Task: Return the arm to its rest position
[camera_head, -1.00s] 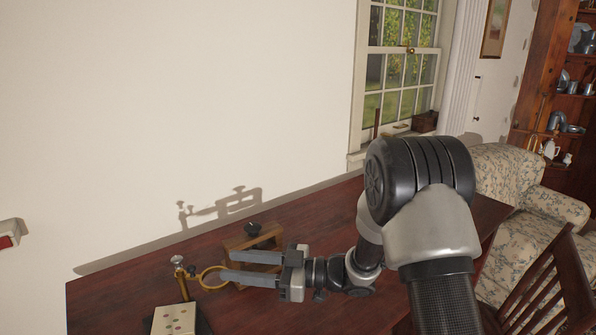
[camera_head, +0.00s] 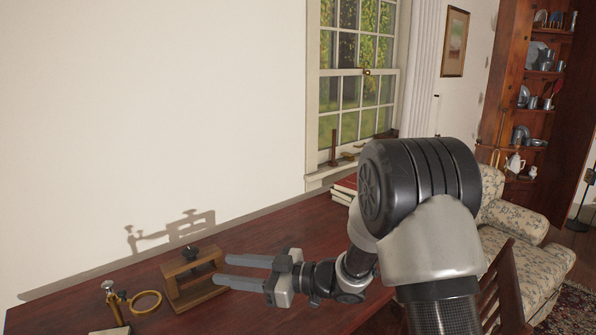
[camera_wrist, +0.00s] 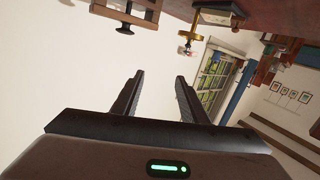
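My gripper (camera_head: 243,272) is open and empty, held above the dark wooden table (camera_head: 300,230) and pointing left in the head view. Its two fingers (camera_wrist: 158,97) stand apart in the wrist view with nothing between them. My arm bends at the elbow on the right of the head view and hides part of the table and a chair behind it. The fingertips are close to the right side of a wooden frame with a black knob (camera_head: 193,278); I cannot tell the exact gap, but no contact shows.
A brass stand with a ring (camera_head: 146,301) is left of the wooden frame. Red books (camera_head: 345,188) lie at the back by the window (camera_head: 352,90). A floral armchair (camera_head: 520,220) and a wooden chair (camera_head: 502,290) stand right of the table. The table's middle back is clear.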

